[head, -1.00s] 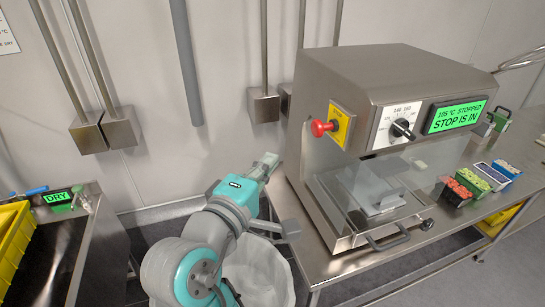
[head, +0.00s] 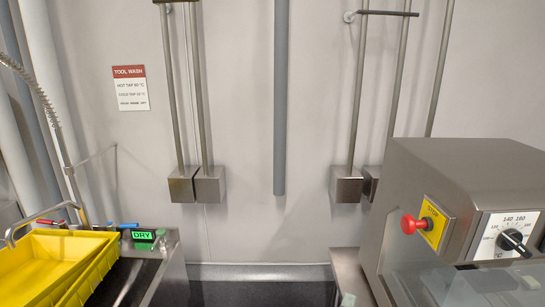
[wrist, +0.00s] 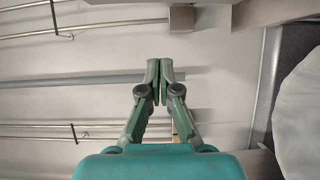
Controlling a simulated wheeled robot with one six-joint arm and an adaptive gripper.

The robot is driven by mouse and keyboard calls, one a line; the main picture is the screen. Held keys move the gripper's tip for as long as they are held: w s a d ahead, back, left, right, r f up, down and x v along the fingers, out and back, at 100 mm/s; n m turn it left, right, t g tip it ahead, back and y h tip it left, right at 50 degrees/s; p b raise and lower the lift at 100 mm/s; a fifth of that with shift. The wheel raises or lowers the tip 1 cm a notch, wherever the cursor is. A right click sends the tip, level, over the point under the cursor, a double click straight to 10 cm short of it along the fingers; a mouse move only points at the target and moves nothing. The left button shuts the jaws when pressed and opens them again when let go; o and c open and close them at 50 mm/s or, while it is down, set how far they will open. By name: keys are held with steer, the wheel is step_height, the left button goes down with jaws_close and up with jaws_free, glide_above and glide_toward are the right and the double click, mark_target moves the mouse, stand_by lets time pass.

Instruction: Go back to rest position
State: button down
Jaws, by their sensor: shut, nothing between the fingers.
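My gripper (wrist: 159,82) shows in the wrist view with its two green-grey fingers together and nothing between them. Behind it are the pale wall and metal pipes, turned sideways in that view. Only a small pale piece at the bottom edge of the head view could be part of my arm; the gripper itself is not recognisable there.
In the head view a steel machine (head: 425,190) with a red stop knob (head: 412,224) and a dial (head: 511,238) stands at right. A yellow tub (head: 60,265) and a green DRY display (head: 143,236) are at left. Pipes end in metal boxes (head: 210,186) on the wall.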

steer(key=s+d+f+m+y, duration=0.15)
steer(key=s+f+y, duration=0.65)
steer(key=s+f, duration=0.95)
steer(key=s+d+m+g, duration=0.1)
steer(key=s+d+m, duration=0.1)
steer(key=s+m, duration=0.9)
steer(key=s, duration=0.9)
steer(key=shift+s+d+f, duration=0.2)
steer(key=shift+s+f, duration=0.1)
steer(key=shift+f, duration=0.05)
steer(key=shift+d, duration=0.1)
